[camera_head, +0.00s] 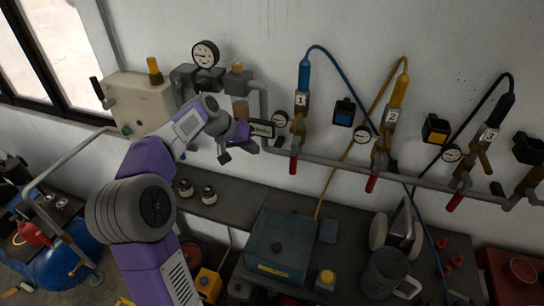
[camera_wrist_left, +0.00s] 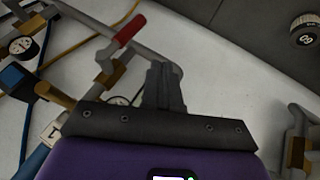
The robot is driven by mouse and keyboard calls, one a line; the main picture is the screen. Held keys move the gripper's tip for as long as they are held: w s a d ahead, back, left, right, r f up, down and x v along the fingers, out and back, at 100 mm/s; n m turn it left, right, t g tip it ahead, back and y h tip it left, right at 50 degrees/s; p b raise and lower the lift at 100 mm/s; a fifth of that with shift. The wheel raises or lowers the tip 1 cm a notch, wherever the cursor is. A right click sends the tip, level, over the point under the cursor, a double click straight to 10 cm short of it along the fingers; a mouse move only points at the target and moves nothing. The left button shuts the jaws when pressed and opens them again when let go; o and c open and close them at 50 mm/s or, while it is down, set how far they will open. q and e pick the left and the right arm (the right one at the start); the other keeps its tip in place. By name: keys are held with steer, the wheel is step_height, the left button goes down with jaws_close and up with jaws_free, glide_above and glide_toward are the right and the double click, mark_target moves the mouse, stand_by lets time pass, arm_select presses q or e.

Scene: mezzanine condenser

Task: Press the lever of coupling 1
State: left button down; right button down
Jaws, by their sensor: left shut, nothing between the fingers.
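Coupling 1 (camera_head: 302,99), tagged "1", hangs on the wall pipe with a blue hose connector on top and brass parts below. In the left wrist view its "1" tag (camera_wrist_left: 53,131) is at the lower left, with a brass lever (camera_wrist_left: 54,95) sticking out beside it. My left gripper (camera_head: 224,156) is left of coupling 1 in the head view, apart from it, in front of the wall pipework. In the left wrist view its dark fingers (camera_wrist_left: 163,86) are together with nothing between them. My right gripper is not in view.
A red valve handle (camera_head: 293,163) hangs below coupling 1. Coupling 2 (camera_head: 392,117) and coupling 3 (camera_head: 489,134) stand to the right along the pipe. A gauge (camera_head: 281,118) is close left of coupling 1. A bench below holds a teal box (camera_head: 280,240) and a mug (camera_head: 384,275).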

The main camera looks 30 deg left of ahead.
mark_target(294, 159)
arm_select(q)
steer(key=w+d+f, duration=0.6)
steer(key=w+f, duration=0.1)
steer(key=shift+f+p, duration=0.35)
steer(key=shift+p, duration=0.05)
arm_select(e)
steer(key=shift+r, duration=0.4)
arm_select(q)
steer(key=shift+d, duration=0.25)
